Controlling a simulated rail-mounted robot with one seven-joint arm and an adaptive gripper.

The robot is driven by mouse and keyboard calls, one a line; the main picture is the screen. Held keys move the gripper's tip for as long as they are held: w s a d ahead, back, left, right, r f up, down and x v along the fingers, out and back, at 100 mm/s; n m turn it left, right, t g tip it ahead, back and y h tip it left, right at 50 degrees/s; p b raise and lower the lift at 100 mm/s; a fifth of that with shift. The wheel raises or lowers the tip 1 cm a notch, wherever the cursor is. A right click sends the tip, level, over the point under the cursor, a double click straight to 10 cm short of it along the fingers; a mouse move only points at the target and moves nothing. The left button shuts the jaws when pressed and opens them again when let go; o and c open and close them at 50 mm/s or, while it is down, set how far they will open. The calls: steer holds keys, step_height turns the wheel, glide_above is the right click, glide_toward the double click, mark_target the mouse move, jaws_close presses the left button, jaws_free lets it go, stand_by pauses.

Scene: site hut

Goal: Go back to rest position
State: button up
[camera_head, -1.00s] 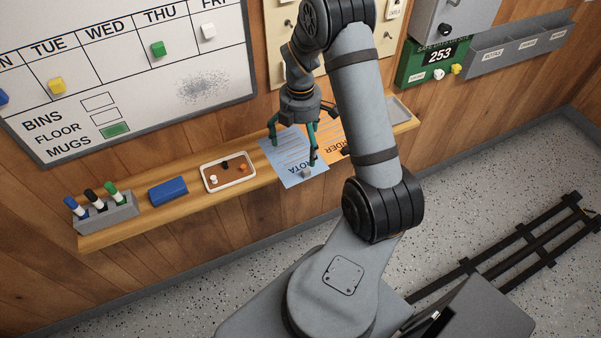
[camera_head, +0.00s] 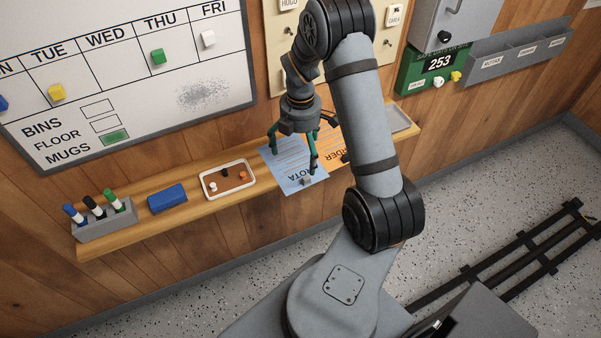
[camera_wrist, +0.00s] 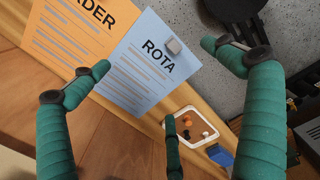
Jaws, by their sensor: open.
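My gripper (camera_head: 296,152) hangs over the wooden shelf, above the blue ROTA sheet (camera_head: 288,162). Its green fingers are spread open with nothing between them.
A white-rimmed tray (camera_head: 205,196) with small pieces, a blue eraser-like block (camera_head: 167,198) and a grey marker holder (camera_head: 108,222) stand left on the shelf (camera_head: 150,228). A whiteboard (camera_head: 160,100) hangs above. A grey tray (camera_head: 400,118) sits at the shelf's right end.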

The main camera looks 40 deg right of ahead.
step_height(320, 180, up, 10)
steer(key=p, duration=0.7)
steer(key=shift+f, duration=0.15)
